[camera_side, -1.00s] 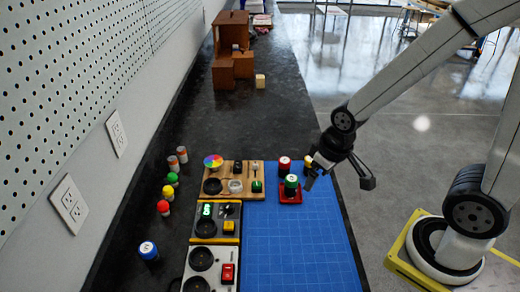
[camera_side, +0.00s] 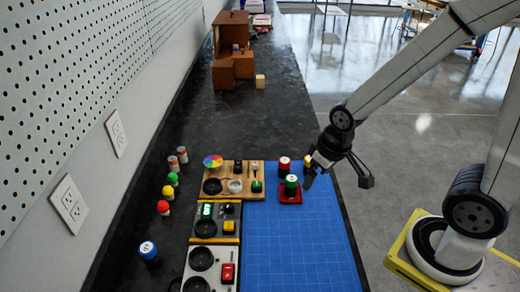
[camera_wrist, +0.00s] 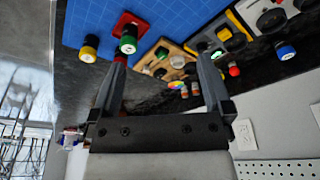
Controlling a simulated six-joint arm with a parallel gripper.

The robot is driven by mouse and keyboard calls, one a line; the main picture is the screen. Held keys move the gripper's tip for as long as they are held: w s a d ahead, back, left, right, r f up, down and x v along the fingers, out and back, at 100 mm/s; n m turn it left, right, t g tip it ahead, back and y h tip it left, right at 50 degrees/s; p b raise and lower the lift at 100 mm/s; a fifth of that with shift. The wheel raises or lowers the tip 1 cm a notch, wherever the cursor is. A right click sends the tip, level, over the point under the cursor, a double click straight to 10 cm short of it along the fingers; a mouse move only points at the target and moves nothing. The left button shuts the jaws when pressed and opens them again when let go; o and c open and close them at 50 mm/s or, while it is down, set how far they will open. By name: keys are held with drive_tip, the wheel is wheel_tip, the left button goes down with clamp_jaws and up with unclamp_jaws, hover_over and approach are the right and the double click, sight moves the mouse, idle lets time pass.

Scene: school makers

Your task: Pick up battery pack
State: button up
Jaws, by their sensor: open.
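Several capped cylinders look like battery packs; I cannot tell which one the task means. In the side view, a green one (camera_side: 291,186) stands upright on a small red tray (camera_side: 290,198). A red one (camera_side: 284,164) stands just behind it. A yellow one (camera_side: 307,161) is partly hidden by my gripper (camera_side: 338,177). A blue one (camera_side: 148,251) stands at the lower left. My gripper is open and empty beside the tray, toward the counter's right edge. In the wrist view, my gripper (camera_wrist: 163,62) has its fingers apart, with the green cylinder (camera_wrist: 128,40) beyond the left finger.
A blue grid mat (camera_side: 290,245) covers the front right of the counter and is mostly clear. Panels with knobs and buttons (camera_side: 228,226) line its left side. Small coloured-top pieces (camera_side: 172,179) stand near the wall. Brown boxes (camera_side: 225,72) stand farther back.

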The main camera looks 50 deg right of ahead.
drive_tip(key=w+d+f+m+g, duration=0.1)
drive_tip(key=w+d+f+m, duration=0.1)
drive_tip(key=w+d, duration=0.3)
drive_tip(key=w+d+f+m, duration=0.3)
drive_tip(key=w+d+f, duration=0.2)
drive_tip(key=d, duration=0.4)
drive_tip(key=w+d+f+m+g, duration=0.1)
drive_tip(key=w+d+f+m, duration=0.2)
drive_tip(key=w+d+f, duration=0.1)
drive_tip(key=shift+w+d+f+g, duration=0.15)
drive_tip(key=shift+w+d, duration=0.15)
drive_tip(key=shift+d, duration=0.4)
drive_tip(key=shift+w+d+r+g, duration=0.15)
drive_tip(key=shift+w+d, duration=0.15)
drive_tip(key=shift+d, duration=0.4)
drive_tip(key=shift+f, duration=0.1)
drive_tip(key=shift+f, duration=0.1)
drive_tip(key=shift+f, duration=1.2)
drive_tip(key=shift+d+f, duration=0.1)
drive_tip(key=shift+f, duration=2.5)
clamp_jaws()
